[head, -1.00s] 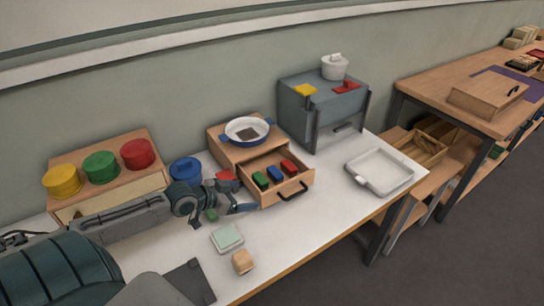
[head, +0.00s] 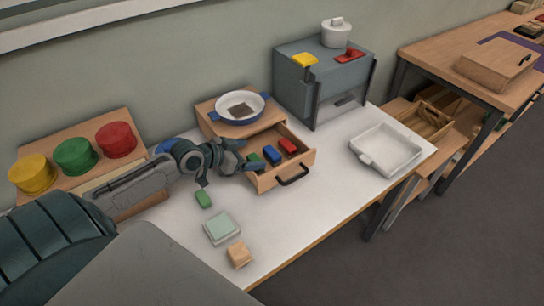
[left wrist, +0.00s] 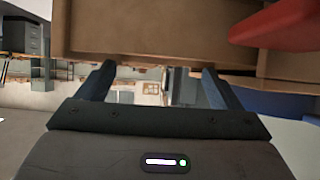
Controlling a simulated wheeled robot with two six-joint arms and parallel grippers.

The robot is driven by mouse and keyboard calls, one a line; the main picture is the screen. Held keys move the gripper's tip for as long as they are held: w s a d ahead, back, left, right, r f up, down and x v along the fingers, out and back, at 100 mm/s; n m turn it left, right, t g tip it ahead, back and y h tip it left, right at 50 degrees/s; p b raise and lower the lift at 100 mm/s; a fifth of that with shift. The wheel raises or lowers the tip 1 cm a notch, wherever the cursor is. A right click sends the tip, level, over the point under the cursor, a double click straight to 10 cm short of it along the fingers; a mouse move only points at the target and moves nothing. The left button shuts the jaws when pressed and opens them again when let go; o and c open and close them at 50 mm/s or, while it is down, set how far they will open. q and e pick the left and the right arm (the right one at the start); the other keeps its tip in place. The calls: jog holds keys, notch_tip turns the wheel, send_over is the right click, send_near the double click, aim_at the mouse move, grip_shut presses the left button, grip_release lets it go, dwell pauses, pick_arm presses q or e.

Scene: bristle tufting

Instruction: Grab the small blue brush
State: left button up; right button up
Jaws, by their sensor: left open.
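The small blue brush (head: 271,155) lies in the open drawer (head: 267,183), between a green piece (head: 254,160) and a red piece (head: 288,146). My left gripper (head: 247,157) is open at the drawer's left side, left of the blue brush and close to the green piece, which it partly hides. In the left wrist view its two fingers (left wrist: 158,85) stand apart with nothing between them. A wooden wall fills the top of that view. A red thing (left wrist: 282,28) and a blue surface (left wrist: 268,100) show at its right; I cannot tell which they are. My right gripper is out of view.
A blue-rimmed bowl (head: 240,108) stands on the drawer box. A small green block (head: 203,199), a pale green pad (head: 222,227) and a wooden block (head: 239,255) lie in front. A white tray (head: 385,149) is at right. The table between is clear.

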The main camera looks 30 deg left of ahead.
aim_at(269, 153)
pick_arm(q)
jog(key=shift+x, duration=1.2)
jog(key=shift+w+d+f, duration=0.1)
jog(key=shift+w+d, duration=0.1)
jog(key=shift+w, duration=0.15)
jog(key=p+x, duration=0.1)
jog(key=x, duration=0.2)
jog(key=shift+w+d+p, duration=0.3)
jog(key=shift+d+p, duration=0.05)
jog(key=shift+p, duration=0.05)
jog(key=shift+w+d+f, duration=0.1)
jog(key=shift+w+f, duration=0.2)
jog(key=shift+f, duration=0.05)
jog(key=c, duration=1.1)
